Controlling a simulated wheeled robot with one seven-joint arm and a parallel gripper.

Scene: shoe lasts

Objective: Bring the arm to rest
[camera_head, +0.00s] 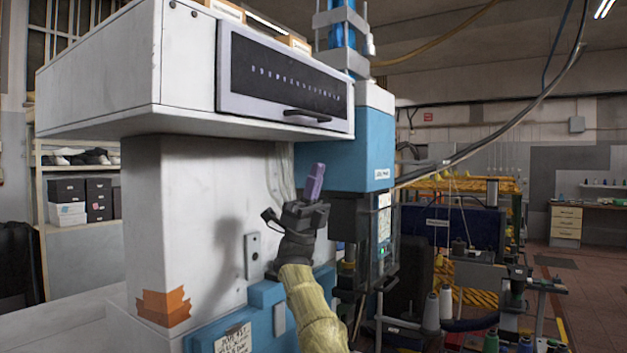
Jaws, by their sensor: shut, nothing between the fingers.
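My arm, in a yellowish sleeve, rises from the bottom middle to a dark wrist in front of the white and blue machine. My gripper (304,212) is at its end, dark against the machine. It is shut with nothing between its fingers. A purple piece (315,182), which looks like a shoe last, stands upright just above the gripper in the picture. Its lower end is hidden, and I cannot tell whether the gripper touches it.
The machine (200,210) fills the left and middle, with an overhanging box and dark drawer front (285,75) above. Dark machine parts (365,235) stand close right of my gripper. Thread cones (446,303) and a rack are further right. Open floor (590,275) lies at far right.

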